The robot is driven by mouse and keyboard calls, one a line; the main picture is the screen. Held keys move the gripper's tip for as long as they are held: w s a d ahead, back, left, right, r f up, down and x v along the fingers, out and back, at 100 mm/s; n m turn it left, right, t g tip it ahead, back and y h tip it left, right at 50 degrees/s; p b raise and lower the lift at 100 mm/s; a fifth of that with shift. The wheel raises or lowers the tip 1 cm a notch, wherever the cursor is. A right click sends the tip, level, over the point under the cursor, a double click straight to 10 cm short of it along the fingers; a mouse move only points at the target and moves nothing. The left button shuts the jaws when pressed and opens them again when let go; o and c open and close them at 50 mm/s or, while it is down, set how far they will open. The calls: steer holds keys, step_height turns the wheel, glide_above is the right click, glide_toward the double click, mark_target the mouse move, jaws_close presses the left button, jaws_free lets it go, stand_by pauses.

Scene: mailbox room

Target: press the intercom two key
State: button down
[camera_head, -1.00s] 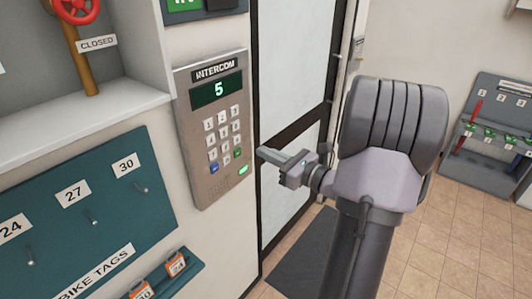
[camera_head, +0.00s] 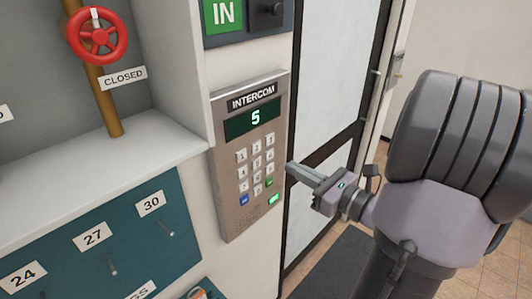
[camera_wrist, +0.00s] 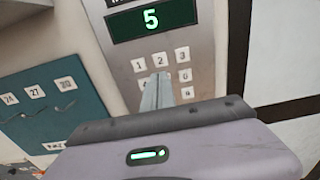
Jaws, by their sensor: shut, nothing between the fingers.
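The intercom (camera_head: 228,190) is a grey metal wall panel with a lit green display (camera_head: 252,118) reading 5. Its keypad has small white keys, plus a blue and a green key at the bottom. The two key (camera_head: 256,147) is in the middle of the top row; it also shows clearly in the wrist view (camera_wrist: 160,59). My gripper (camera_head: 291,168) is shut and empty, just right of the panel in the head view. In the wrist view its fingertips (camera_wrist: 158,78) appear below the two key and hide part of the middle keys. I cannot tell contact; the fingertips look apart from the panel.
A green IN sign (camera_head: 223,14) is above the intercom. A red valve wheel (camera_head: 98,35) and white shelf (camera_head: 110,165) stand left, above a teal tag board (camera_head: 65,275) with hooks. A glazed door (camera_head: 335,75) is to the right.

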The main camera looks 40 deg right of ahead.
mark_target(257, 146)
steer(key=w, duration=1)
steer(key=shift+a, duration=0.35)
steer(key=shift+w, duration=0.55)
steer(key=shift+r, duration=0.2)
steer(key=shift+s, duration=0.1)
